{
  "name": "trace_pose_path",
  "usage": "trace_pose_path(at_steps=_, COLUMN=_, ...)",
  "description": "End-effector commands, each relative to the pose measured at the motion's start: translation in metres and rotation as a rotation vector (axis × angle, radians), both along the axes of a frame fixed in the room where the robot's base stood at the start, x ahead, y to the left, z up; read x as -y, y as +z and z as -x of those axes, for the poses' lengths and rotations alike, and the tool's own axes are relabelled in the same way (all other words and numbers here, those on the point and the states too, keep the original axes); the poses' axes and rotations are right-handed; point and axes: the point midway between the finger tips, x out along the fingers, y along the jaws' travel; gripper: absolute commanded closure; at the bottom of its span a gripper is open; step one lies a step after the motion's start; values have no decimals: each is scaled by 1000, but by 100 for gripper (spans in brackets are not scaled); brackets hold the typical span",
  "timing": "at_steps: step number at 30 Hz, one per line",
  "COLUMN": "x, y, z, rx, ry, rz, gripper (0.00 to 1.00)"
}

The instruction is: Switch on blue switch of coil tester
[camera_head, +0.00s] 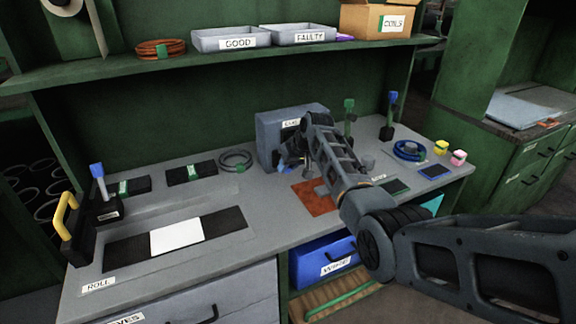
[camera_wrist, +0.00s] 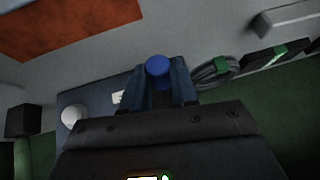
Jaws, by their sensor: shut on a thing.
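The coil tester (camera_head: 268,140) is a blue-grey box on the bench against the back wall, with a white label partly hidden by my arm. My gripper (camera_head: 290,163) is at its front face in the head view. In the wrist view, my gripper (camera_wrist: 162,88) is shut on the blue switch (camera_wrist: 158,66), a round blue cap between its two fingertips. The tester's face (camera_wrist: 85,97) shows beneath, with a pale round knob (camera_wrist: 72,116) to the left. The switch is hidden behind my gripper in the head view, and its on or off position cannot be told.
A rust-red mat (camera_head: 316,197) lies in front of the tester. A grey cable coil (camera_head: 236,160) lies to its left. Upright blue-topped (camera_head: 391,105) and green-topped (camera_head: 349,108) levers stand to the right, near a blue coil (camera_head: 409,150). A shelf (camera_head: 200,62) runs above.

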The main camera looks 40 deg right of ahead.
Motion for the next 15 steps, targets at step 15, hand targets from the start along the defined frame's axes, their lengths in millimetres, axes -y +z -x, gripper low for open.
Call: trace_pose_path(at_steps=15, x=2, y=13, z=-8, rx=-318, ry=2, rz=-90, gripper=100)
